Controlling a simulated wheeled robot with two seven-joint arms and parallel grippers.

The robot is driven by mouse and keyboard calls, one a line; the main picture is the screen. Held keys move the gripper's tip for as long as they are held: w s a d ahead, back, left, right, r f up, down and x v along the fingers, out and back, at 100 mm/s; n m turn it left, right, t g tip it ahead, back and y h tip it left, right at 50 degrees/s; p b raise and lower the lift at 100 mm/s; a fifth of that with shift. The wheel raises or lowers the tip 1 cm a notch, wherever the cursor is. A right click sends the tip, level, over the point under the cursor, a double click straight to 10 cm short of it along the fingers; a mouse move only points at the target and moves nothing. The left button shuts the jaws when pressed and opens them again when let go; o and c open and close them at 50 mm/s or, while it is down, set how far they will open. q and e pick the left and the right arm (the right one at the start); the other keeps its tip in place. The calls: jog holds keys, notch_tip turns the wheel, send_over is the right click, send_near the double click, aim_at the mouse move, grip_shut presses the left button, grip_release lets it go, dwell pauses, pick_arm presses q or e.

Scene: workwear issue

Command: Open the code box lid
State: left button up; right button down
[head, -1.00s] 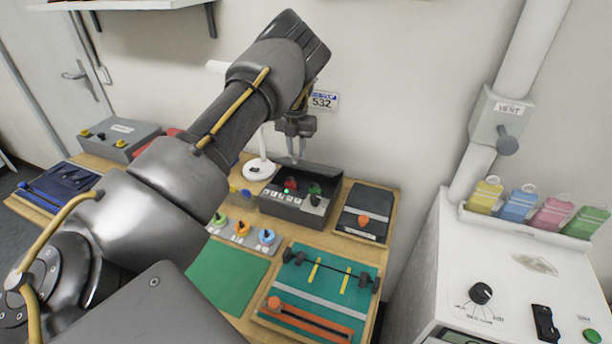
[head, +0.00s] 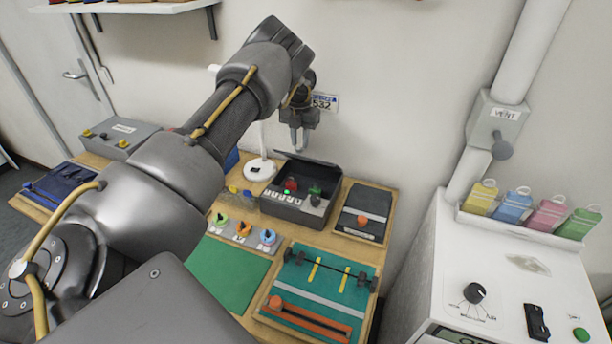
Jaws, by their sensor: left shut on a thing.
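The code box (head: 290,207) is a dark grey case on the wooden bench, with a red button, a green button, a small lit green lamp and a row of pale keys. Its dark lid (head: 318,172) stands raised at the back, leaving the controls uncovered. My left gripper (head: 299,150) points down at the lid's upper edge and is shut on it. The fingertips are small here and partly merge with the lid edge. My right gripper is not in view.
A grey panel with three coloured knobs (head: 243,236), a green mat (head: 228,272), a teal board (head: 320,295) and a dark clipboard-like case (head: 364,212) surround the box. A white lamp base (head: 259,171) stands close on its left. A white cabinet (head: 440,245) is at right.

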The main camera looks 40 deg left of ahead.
pick_arm(q)
jog(key=shift+w+r+p, duration=0.25)
jog(key=shift+r+p, duration=0.05)
jog(key=shift+p, duration=0.1)
jog(key=shift+w+a, duration=0.15)
jog(key=shift+w, duration=0.1)
jog(key=o, duration=0.9)
jog(key=shift+r, duration=0.1)
